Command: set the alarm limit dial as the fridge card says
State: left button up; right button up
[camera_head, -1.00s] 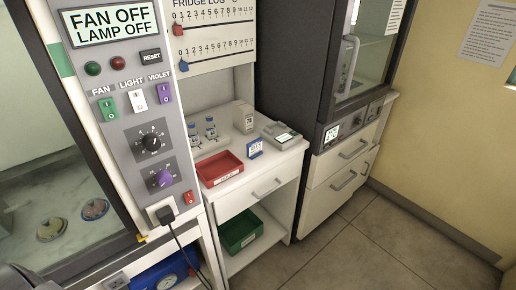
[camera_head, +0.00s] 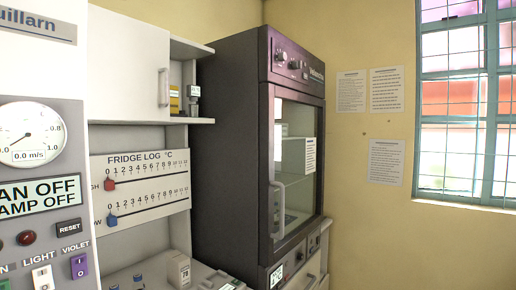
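The fridge log board (camera_head: 140,187) hangs on the wall left of the dark incubator. Its upper scale has a red slider (camera_head: 109,184) near 0, and its lower scale has a blue slider (camera_head: 112,220) near 0. The dark incubator (camera_head: 232,150) has small knobs (camera_head: 293,65) on its top panel. Its lower panel has a small display (camera_head: 276,275) and a dark knob (camera_head: 300,256). I cannot read which knob is the alarm limit dial. A card on the incubator door (camera_head: 310,155) is too small to read. Neither gripper is in view.
The switch panel (camera_head: 40,225) with a round gauge (camera_head: 32,134) stands close on the left. A white wall cupboard (camera_head: 130,65) is above the log board. A white box (camera_head: 179,270) stands on the counter. Paper notices (camera_head: 385,162) and a barred window (camera_head: 465,110) are at right.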

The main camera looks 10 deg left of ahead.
aim_at(282, 56)
jog(key=z, duration=1.95)
jog(key=i, duration=2.25)
jog(key=u, duration=1.3)
